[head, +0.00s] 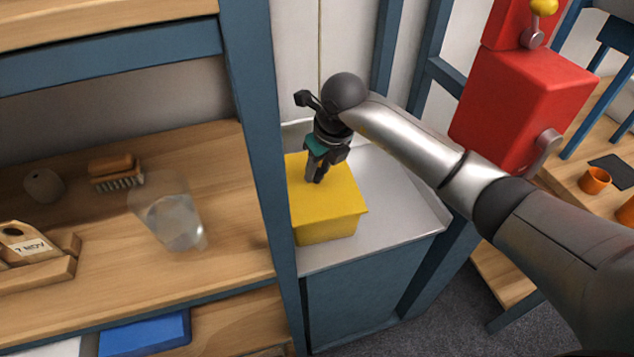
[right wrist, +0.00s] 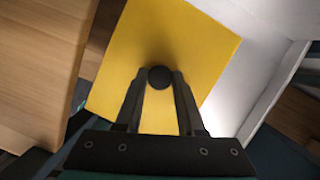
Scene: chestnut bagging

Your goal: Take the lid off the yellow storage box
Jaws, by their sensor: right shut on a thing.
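The yellow storage box (head: 326,228) stands on a grey metal counter behind a blue post, which hides its left edge. Its yellow lid (head: 338,196) sits on top of the box. My right gripper (head: 317,177) points down at the middle of the lid. In the right wrist view the lid (right wrist: 190,50) fills the middle, and my right gripper's two fingers (right wrist: 159,84) are shut on the dark round knob (right wrist: 159,77) of the lid. My left gripper is not in view.
The blue post (head: 262,150) stands close to the box's left. A wooden shelf (head: 100,255) holds a clear container (head: 172,222), a brush (head: 115,170) and a wooden date block (head: 25,246). A red machine (head: 515,100) stands at the right. The grey counter (head: 395,190) is bare right of the box.

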